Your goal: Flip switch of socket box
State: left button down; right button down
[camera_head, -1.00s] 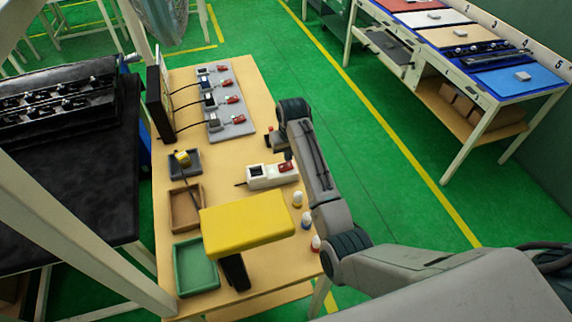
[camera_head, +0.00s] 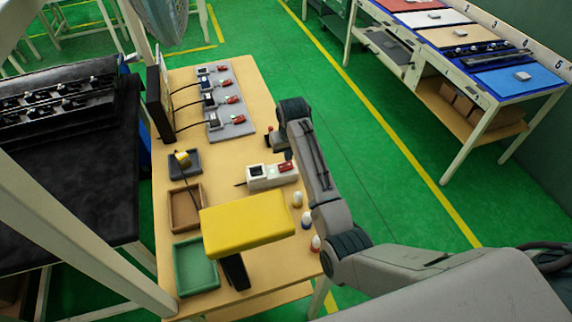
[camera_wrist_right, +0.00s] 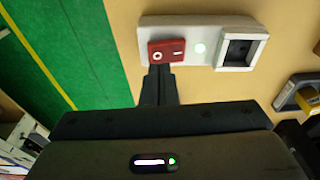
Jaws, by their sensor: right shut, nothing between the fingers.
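A white socket box (camera_head: 262,177) lies on the wooden table, with a red switch (camera_head: 288,166) at its right end and a dark square socket at the other. In the right wrist view the box (camera_wrist_right: 182,26) shows its red rocker switch (camera_wrist_right: 167,50), marked with a circle and a bar, and a pale green lit lamp (camera_wrist_right: 200,48) between switch and socket. My right gripper (camera_wrist_right: 159,70) is shut and empty, its tips at the near edge of the switch; contact is unclear. In the head view the right gripper (camera_head: 288,155) is partly hidden by its arm. My left gripper is out of view.
A grey board (camera_head: 236,126) with several wired sockets and red switches lies farther back. Trays, including a green one (camera_head: 177,267), line the left side. Small bottles (camera_head: 297,199) stand along the right edge.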

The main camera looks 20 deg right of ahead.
aim_at(289, 165)
jog(key=shift+s+f+b, duration=0.1)
jog(key=shift+f+b, duration=0.3)
jog(key=shift+f, duration=1)
dwell(0.9)
jog(key=shift+r+p, duration=0.8)
jog(key=shift+r, duration=2.75)
